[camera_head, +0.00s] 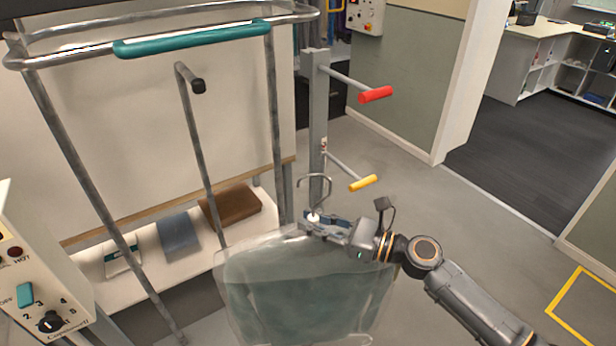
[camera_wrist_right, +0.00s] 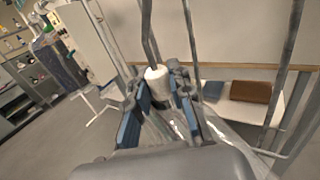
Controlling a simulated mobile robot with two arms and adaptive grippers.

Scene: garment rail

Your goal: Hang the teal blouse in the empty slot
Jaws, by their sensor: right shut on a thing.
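The teal blouse (camera_head: 305,290) hangs in a clear cover at the lower middle of the head view. Its hanger has a metal hook (camera_head: 316,178) pointing up and a white collar (camera_wrist_right: 157,74) at the hook's base. My right gripper (camera_head: 318,219) is shut on the hanger just below the hook; its blue finger pads flank the neck in the wrist view. The hook is free, below and right of the metal rail (camera_head: 190,38). A teal sleeve (camera_head: 190,40) covers the rail's front bar. No other garment hangs there. My left gripper is out of view.
A post with a red-tipped arm (camera_head: 375,94) and a yellow-tipped arm (camera_head: 362,183) stands right of the rail. A bent metal bar (camera_head: 198,86) stands inside the frame. A low shelf (camera_head: 200,262) holds folded cloths. A control box (camera_head: 38,290) is at lower left. Floor is open at right.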

